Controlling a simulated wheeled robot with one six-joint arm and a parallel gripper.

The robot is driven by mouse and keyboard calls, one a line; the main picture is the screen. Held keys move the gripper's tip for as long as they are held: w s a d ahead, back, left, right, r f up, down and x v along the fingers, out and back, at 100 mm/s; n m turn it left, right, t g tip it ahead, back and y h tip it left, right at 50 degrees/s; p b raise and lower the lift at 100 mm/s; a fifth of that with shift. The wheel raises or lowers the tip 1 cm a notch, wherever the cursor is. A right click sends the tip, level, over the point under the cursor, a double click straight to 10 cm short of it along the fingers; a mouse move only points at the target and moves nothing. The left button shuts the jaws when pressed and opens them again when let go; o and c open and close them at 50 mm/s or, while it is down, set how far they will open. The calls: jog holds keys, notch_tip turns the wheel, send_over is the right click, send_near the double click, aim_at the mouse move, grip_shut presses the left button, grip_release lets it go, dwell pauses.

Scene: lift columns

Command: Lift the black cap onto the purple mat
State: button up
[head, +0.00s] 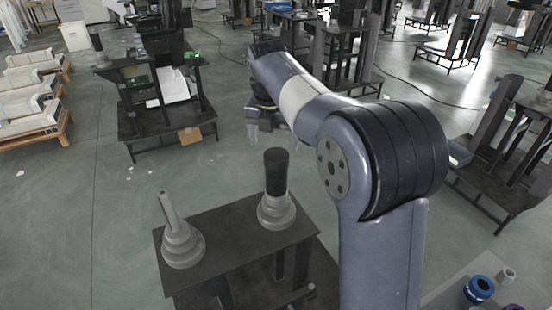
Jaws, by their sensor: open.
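A black cylinder (276,172), which looks like the black cap, stands upright on a stepped grey base (277,212) at the right end of a dark table (225,245). My gripper (270,134) hangs above and beyond the cylinder in the picture, partly hidden by my arm. It is open, and I see nothing between its fingers. The gap between the gripper and the cylinder is hard to judge. I cannot make out a purple mat; a small purple piece (513,307) is cut off at the bottom right edge.
A second stepped grey base with a thin tilted rod (180,238) stands at the table's left end. A blue ring (480,288) and a small grey ring (507,275) lie on a light surface at the bottom right. Dark racks (160,95) stand farther back; the floor between is mostly clear.

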aim_at(276, 154)
jog(key=f, duration=0.4)
jog(key=shift+w+d+f+p, duration=0.35)
jog(key=shift+w, duration=0.05)
jog(key=shift+c, duration=0.3)
jog(key=c, duration=1.1)
notch_tip(276, 154, up, 10)
jog(key=shift+r, duration=0.2)
